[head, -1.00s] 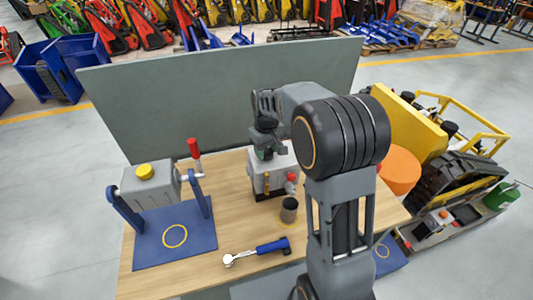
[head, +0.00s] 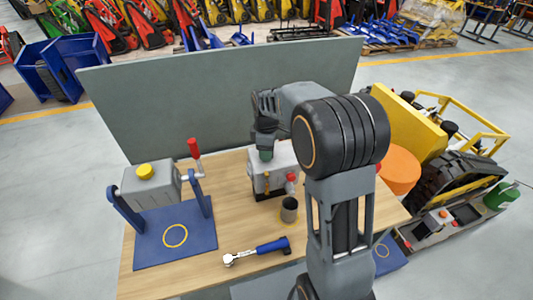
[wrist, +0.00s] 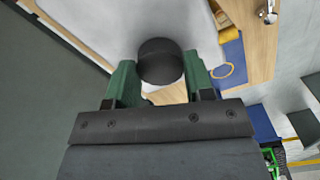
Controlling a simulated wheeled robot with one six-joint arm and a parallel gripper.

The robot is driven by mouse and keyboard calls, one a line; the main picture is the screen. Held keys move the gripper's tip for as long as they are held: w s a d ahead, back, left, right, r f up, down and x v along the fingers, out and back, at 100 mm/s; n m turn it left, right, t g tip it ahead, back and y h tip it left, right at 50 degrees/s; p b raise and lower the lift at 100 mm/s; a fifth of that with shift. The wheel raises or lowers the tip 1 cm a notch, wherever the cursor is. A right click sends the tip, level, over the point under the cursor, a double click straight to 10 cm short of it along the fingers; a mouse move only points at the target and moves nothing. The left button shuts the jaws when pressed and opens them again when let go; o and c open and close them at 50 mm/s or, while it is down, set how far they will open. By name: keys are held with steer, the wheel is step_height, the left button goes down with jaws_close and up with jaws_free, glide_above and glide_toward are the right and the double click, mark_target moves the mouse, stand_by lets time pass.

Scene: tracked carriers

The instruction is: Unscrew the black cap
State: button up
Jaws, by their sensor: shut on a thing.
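The round black cap (wrist: 160,60) shows in the wrist view between the two green fingers of my gripper (wrist: 158,80), which is shut on it. The cap is above the top of a pale grey box. In the head view my gripper (head: 265,154) points down over the grey box (head: 277,180), which stands near the back of the wooden bench. There the cap is hidden by my gripper. I cannot tell whether the cap is still seated on the box.
A blue-handled ratchet (head: 270,246) lies at the bench's front. A blue stand with a grey block (head: 152,190) is at the left. A grey panel (head: 220,90) rises behind.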

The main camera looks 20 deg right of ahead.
steer(key=n, duration=0.4)
steer(key=shift+n, duration=0.3)
steer(key=n, duration=0.5)
steer(key=o, duration=0.8)
steer(key=shift+o, duration=0.2)
